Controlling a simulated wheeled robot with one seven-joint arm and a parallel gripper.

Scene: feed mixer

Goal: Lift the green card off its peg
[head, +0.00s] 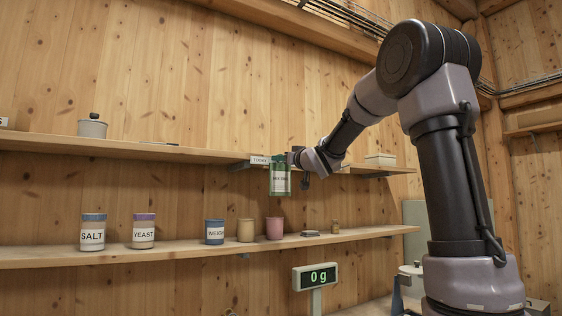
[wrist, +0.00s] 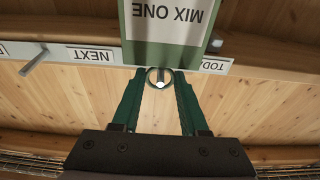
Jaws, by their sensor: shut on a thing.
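The green card (head: 280,190) hangs below the front edge of the upper shelf in the head view. In the wrist view the green card (wrist: 215,30) appears upside down, with a white label reading MIX ONE. A ring at its top edge sits between the fingertips of my gripper (wrist: 156,76), and the gripper is shut on it. The peg (wrist: 160,84) shows as a pale round end inside the ring, so the card appears to be still around it. In the head view my gripper (head: 288,158) is at the card's top; the peg is hidden there.
The upper shelf (head: 200,153) carries a TODAY label (head: 260,160) beside the card. A bare peg (wrist: 33,62) sticks out by the NEXT label (wrist: 90,55). Several jars, including SALT (head: 93,235), stand on the lower shelf. A scale display (head: 316,277) reads 0 g.

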